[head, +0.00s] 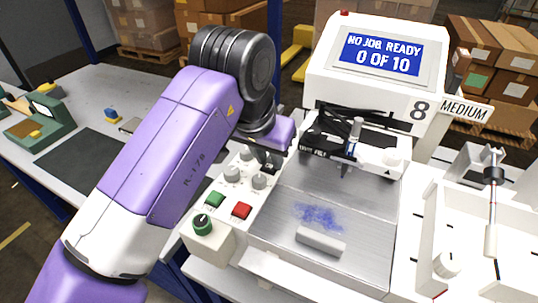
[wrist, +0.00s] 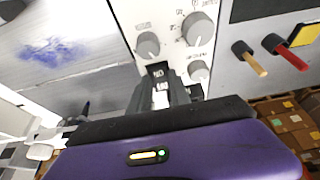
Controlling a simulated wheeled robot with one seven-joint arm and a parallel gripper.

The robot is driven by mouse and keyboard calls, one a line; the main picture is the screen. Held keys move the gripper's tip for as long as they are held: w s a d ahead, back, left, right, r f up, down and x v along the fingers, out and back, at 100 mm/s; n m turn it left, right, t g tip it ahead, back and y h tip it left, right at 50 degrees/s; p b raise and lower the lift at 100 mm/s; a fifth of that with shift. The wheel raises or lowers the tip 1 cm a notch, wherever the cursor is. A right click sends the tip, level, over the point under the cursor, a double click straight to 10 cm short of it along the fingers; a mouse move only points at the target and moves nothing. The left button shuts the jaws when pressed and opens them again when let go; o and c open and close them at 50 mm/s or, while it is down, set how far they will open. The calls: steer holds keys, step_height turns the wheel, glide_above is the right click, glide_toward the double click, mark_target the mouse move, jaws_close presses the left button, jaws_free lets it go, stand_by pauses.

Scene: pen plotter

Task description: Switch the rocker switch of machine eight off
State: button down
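Machine eight (head: 322,77) is a white pen plotter with an "8" label. Its blue screen (head: 381,54) reads "NO JOB READY 0 OF 10". In the wrist view, the fingertips of my gripper (wrist: 161,92) are close over the small black rocker switch (wrist: 158,71), whose "ON" marking appears upside down. The fingers hide part of the switch. I cannot tell whether they touch it, which way it is tipped, or whether they are fully shut.
Grey knobs (wrist: 198,29) surround the switch closely. The plotter bed (head: 360,225) bears blue scribble and a pale bar. Red and yellow handles (wrist: 290,55) show nearby in the wrist view.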

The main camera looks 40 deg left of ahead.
steer(key=shift+w+r+g+p, duration=0.3)
steer(key=shift+r+p, duration=0.2)
steer(key=shift+p, duration=1.25)
steer(key=g+p, duration=0.1)
steer(key=p, duration=0.4)
steer(key=shift+w+a+r+g+h+p, duration=0.1)
steer(key=shift+w+a+g+h+p, duration=0.1)
steer(key=shift+g+h+p, duration=0.15)
steer(key=shift+f+g+p, duration=0.2)
steer(key=shift+g+p, duration=0.25)
steer(key=shift+p, duration=0.35)
steer(key=shift+f, duration=0.1)
steer(key=c, duration=1.2)
jaws_free()
steer(key=shift+f, duration=0.1)
